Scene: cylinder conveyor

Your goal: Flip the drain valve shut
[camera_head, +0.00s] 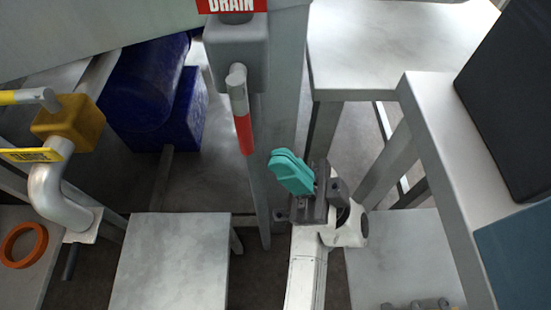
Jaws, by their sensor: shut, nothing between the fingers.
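The drain valve is a grey box (237,50) on a post at the top centre, under a red sign (231,6) reading DRAIN. Its lever (240,108), grey at the top and red at the lower end, hangs down in front of the post. My gripper (276,158), with teal fingers, is shut and empty. In the picture it lies to the right of and just below the red lever end, apart from it. How far it is from the lever in depth I cannot tell.
A yellow valve body (66,122) with a yellow-tipped handle and bent pipe is at left. A blue motor-like unit (150,95) lies behind. Grey tables stand at lower centre (170,265) and upper right (390,45). An orange ring (22,243) lies at lower left.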

